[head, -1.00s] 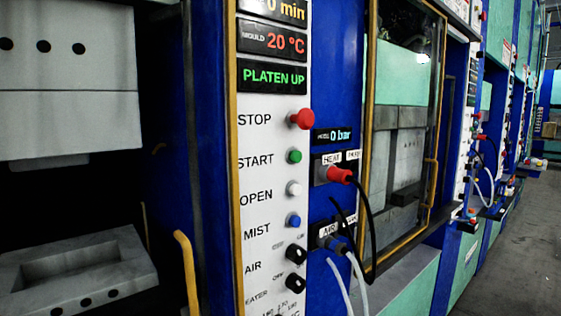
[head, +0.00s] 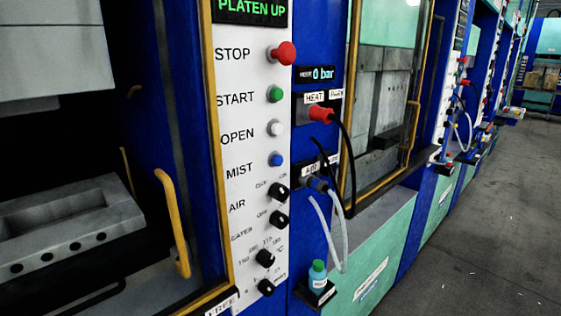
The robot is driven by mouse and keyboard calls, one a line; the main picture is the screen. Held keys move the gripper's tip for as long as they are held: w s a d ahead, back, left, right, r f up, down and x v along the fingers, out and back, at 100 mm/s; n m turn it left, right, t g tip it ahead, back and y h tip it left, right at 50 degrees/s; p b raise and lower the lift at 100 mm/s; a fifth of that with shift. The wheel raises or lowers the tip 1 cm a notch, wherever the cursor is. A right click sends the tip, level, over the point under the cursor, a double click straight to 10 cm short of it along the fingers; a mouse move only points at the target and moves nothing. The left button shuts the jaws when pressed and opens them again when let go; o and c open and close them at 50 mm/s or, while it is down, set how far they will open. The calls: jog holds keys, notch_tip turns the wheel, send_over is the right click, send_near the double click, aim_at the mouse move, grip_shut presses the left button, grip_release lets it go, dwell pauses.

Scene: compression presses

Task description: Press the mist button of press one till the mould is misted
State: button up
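The blue mist button (head: 276,160) sits on the white control panel (head: 235,190) of the nearest press, beside the label MIST. Above it are the white open button (head: 276,128), the green start button (head: 275,94) and the red stop button (head: 282,52). The green display (head: 250,8) reads PLATEN UP. The lower mould half (head: 70,222), a grey block with a recess, lies inside the open press at the left. The upper block (head: 55,55) hangs apart above it. I cannot tell whether the mould is wet. My gripper is not in view.
A yellow handle (head: 173,222) stands out left of the panel. Red and blue plugs with hanging cables (head: 345,165) are to its right. A small bottle with a green cap (head: 318,275) sits on a low ledge. Further presses line the wall; the grey floor (head: 490,220) at right is clear.

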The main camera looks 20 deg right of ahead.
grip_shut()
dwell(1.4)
